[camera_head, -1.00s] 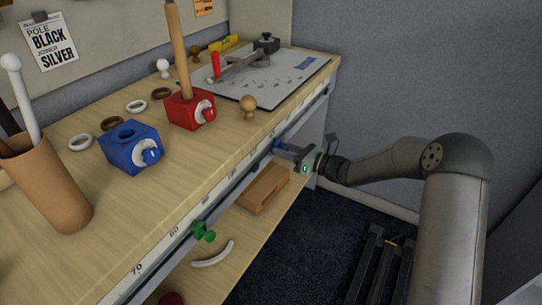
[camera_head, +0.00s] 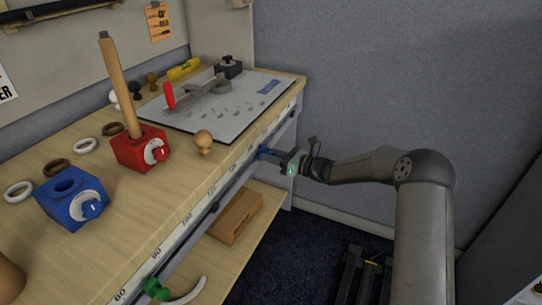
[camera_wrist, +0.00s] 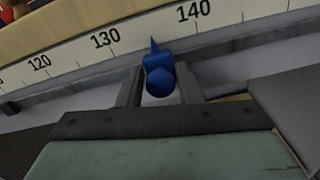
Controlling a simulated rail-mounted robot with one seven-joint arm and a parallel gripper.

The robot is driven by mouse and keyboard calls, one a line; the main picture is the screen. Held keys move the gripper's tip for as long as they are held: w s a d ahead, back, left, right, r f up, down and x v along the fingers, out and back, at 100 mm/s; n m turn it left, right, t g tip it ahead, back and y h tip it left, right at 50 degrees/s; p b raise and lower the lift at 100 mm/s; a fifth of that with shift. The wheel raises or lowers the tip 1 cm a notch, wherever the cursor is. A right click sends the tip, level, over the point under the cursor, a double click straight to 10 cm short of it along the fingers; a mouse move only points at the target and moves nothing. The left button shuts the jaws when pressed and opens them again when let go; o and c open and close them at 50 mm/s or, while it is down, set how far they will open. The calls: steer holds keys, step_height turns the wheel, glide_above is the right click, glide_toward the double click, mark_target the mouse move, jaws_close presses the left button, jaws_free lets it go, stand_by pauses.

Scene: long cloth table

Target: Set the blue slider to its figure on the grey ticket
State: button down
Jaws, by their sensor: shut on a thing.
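The blue slider (camera_wrist: 160,84) sits on the rail under the white number scale (camera_wrist: 75,50). Its pointer tip stands roughly midway between 130 and 140 in the wrist view. My gripper (camera_wrist: 158,92) is shut on the slider, one finger on each side. In the head view, my gripper (camera_head: 280,156) is at the table's front edge near its far end, with a little of the blue slider (camera_head: 265,152) showing. I cannot make out a grey ticket in the current views.
A green slider (camera_head: 155,288) is on the same rail nearer me. Above are a blue block (camera_head: 62,208), a red block with a wooden post (camera_head: 128,155), a wooden knob (camera_head: 203,141) and a white board (camera_head: 190,125). A wooden box (camera_head: 235,215) lies on the shelf below.

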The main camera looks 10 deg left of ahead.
steer(key=c, duration=1.2)
jaws_free()
steer(key=shift+o, duration=0.2)
steer(key=shift+d, duration=0.15)
steer(key=p+v, duration=0.1)
steer(key=v, duration=1.6)
steer(key=shift+d+r, duration=0.1)
